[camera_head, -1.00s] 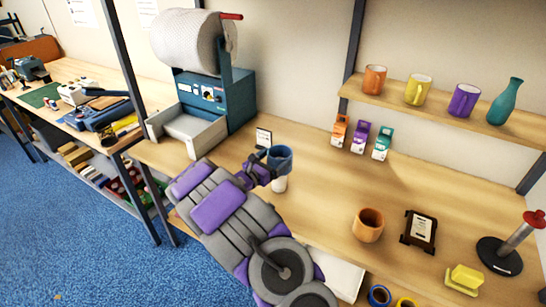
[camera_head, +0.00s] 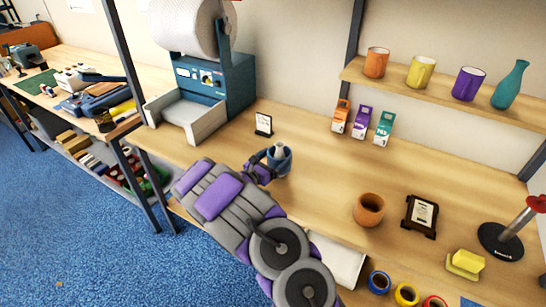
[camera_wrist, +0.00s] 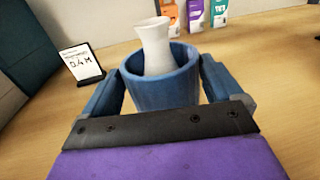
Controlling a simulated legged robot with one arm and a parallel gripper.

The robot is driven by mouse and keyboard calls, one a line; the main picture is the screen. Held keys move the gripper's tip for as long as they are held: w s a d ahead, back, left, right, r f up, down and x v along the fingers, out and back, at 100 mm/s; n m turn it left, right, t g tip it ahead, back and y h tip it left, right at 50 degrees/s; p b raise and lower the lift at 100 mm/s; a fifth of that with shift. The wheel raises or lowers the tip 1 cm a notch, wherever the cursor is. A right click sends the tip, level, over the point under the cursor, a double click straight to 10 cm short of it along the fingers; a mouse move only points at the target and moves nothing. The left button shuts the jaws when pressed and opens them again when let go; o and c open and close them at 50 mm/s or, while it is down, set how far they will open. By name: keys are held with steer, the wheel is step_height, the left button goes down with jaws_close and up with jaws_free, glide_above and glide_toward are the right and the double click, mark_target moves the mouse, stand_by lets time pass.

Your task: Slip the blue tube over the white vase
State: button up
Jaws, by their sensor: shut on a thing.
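The blue tube (camera_head: 278,163) is held between the jaws of my gripper (camera_head: 264,168) above the wooden bench. It also shows in the wrist view (camera_wrist: 160,97), with a finger on each side. The white vase (camera_head: 281,147) stands upright inside the tube, its neck sticking out of the top. In the wrist view the vase (camera_wrist: 154,45) shows its flared mouth and neck above the tube's rim. The vase's lower body is hidden by the tube. I cannot tell whether the tube's bottom touches the bench.
A small sign (camera_head: 264,124) stands behind the tube. An orange pot (camera_head: 369,209) and a framed stand (camera_head: 420,216) are to the right. A teal roll machine (camera_head: 215,85) stands at the left. Small cartons (camera_head: 361,121) line the back. Bare bench lies between.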

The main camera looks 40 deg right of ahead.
mark_target(273, 166)
steer(key=shift+f+b, duration=0.5)
steer(key=shift+f, duration=1.1)
steer(key=o, duration=0.7)
steer(key=shift+c, duration=0.2)
step_height(273, 166, up, 10)
steer(key=p, duration=0.4)
steer(key=shift+p, duration=0.35)
